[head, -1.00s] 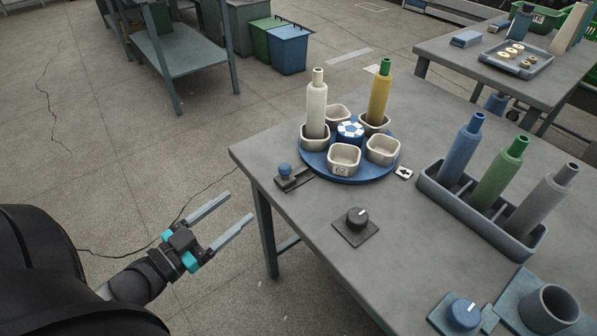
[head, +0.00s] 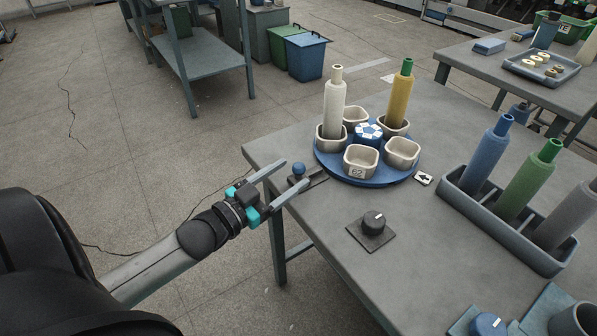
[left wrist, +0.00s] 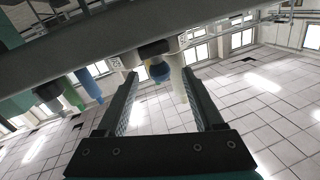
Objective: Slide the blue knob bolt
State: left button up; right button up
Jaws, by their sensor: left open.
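The blue knob (head: 298,168) of the bolt stands on its dark plate (head: 318,177) at the table's left corner, beside the round blue turntable. My left gripper (head: 296,173) is open, its two fingers reaching in from the left over the table corner. In the head view the knob shows between the fingertips; contact cannot be told. In the left wrist view my open gripper (left wrist: 160,85) frames a small blue round shape (left wrist: 158,71), likely the knob, between the fingers. My right gripper is not in view.
The blue turntable (head: 373,178) carries square cups, a white cone (head: 334,100) and a yellow cone (head: 402,92) just behind the knob. A black dial (head: 374,223) sits in front on the table. A rack (head: 466,207) of coloured cones stands at right.

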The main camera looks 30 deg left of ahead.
aim_at(298, 169)
pick_arm(q)
jog(key=shift+w+d+b, duration=0.2)
jog(key=shift+w+b, duration=0.05)
jog(key=shift+w, duration=0.65)
jog(key=shift+w+d+b, duration=0.15)
jog(key=shift+w+b, duration=0.1)
jog(key=shift+w, duration=0.6)
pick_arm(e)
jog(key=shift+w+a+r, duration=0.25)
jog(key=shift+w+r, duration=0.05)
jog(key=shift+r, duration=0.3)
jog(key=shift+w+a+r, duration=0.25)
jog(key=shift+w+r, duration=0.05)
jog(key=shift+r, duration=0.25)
pick_arm(q)
grip_shut()
